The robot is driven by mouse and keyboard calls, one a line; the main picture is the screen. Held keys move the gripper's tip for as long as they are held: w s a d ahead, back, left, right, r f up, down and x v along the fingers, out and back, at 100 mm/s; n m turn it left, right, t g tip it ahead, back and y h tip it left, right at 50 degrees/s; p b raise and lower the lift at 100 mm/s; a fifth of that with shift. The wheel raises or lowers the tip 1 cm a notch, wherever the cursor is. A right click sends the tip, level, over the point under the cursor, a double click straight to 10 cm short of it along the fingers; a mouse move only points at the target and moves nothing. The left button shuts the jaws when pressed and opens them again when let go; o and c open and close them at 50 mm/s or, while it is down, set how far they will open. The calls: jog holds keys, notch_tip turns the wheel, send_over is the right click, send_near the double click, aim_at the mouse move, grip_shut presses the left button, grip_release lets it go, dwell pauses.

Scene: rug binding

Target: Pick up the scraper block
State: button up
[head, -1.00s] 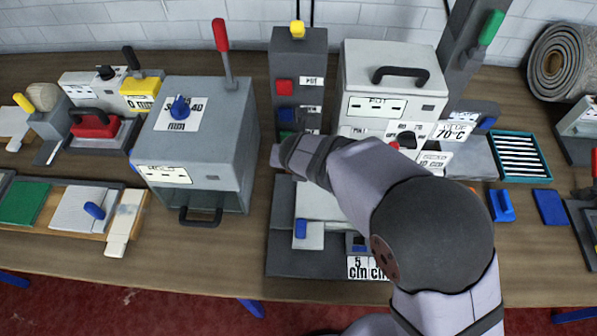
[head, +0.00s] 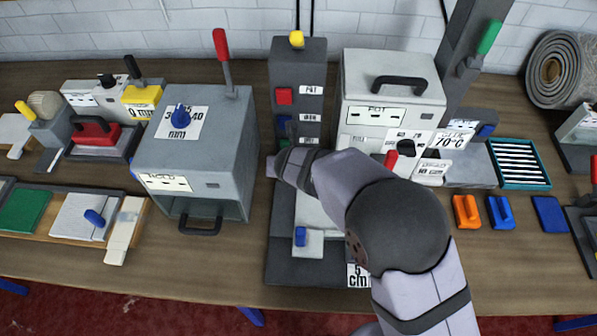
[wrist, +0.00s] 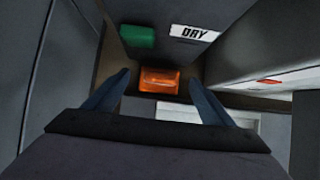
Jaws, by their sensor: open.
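An orange block (wrist: 159,80) lies low between the fingertips of my gripper (wrist: 160,88) in the wrist view. The two dark blue fingers are spread apart, one on each side of the block, with gaps showing. No label marks any piece as the scraper block, so I cannot tell for sure that this is it. In the head view my wrist covers the gripper and this block, by the foot of the dark column (head: 299,75). Another orange piece with a raised grip (head: 466,211) lies on the table at right, beside a similar blue piece (head: 500,212).
A green button (wrist: 138,36) and a DRY label (wrist: 195,33) are on the column face close above the fingers. A grey box machine (head: 196,150) stands close left and a white machine (head: 394,90) close right. Room around the gripper is narrow.

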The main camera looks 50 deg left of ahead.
jog(key=shift+x, duration=1.6)
jog(key=c, duration=1.3)
jog(key=shift+o, duration=0.2)
jog(key=shift+r, duration=0.25)
jog(key=shift+r, duration=0.5)
jog(key=shift+b, duration=0.4)
jog(key=y+b, duration=0.1)
jog(key=b, duration=0.2)
jog(key=shift+d+f, duration=0.15)
jog(key=shift+f, duration=0.05)
jog(key=y+b, duration=0.1)
jog(key=b, duration=0.4)
jog(key=t+y+b, duration=0.1)
jog(key=b, duration=0.5)
jog(key=shift+s+d+t, duration=0.2)
jog(key=shift+d+t, duration=0.1)
jog(key=shift+d, duration=0.1)
